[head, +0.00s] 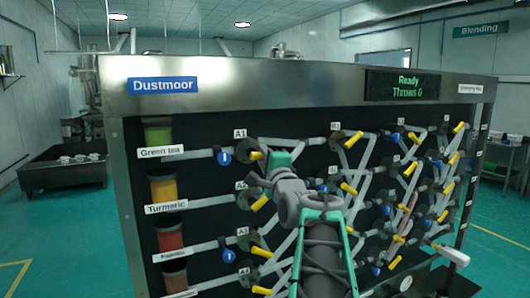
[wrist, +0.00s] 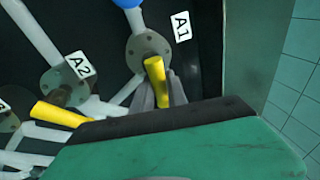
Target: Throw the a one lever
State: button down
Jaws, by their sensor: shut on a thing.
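The A1 lever (wrist: 155,72) has a yellow handle on a round grey hub, beside the A1 label (wrist: 181,27) in the wrist view. My gripper (wrist: 161,86) is shut on this handle, with one grey finger on each side of it. In the head view my gripper (head: 266,160) is at the upper left of the dark panel, just right of the A1 label (head: 240,134), and hides most of the A1 lever. The display (head: 402,87) reads "Ready" and "Throws 0".
The A2 lever (wrist: 58,115) is close by at the lower left in the wrist view. Several more yellow levers, such as one at the top middle (head: 353,139), and grey pipes fill the panel. A metal frame (head: 290,80) surrounds the panel.

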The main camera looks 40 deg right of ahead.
jog(key=m, duration=0.2)
jog(key=m+g, duration=0.1)
jog(key=m, duration=0.1)
jog(key=f+m, duration=0.1)
jog(key=m, duration=0.1)
jog(key=shift+w+a+m+g+h+p, duration=0.1)
jog(key=shift+a+m+g+h+p, duration=0.2)
jog(key=shift+m+h+p, duration=0.1)
jog(key=shift+m, duration=0.3)
jog(key=c, duration=1.3)
grip_release()
jog(key=b+v, duration=0.2)
jog(key=v, duration=0.5)
jog(key=shift+s+a, duration=0.15)
jog(key=shift+s, duration=0.2)
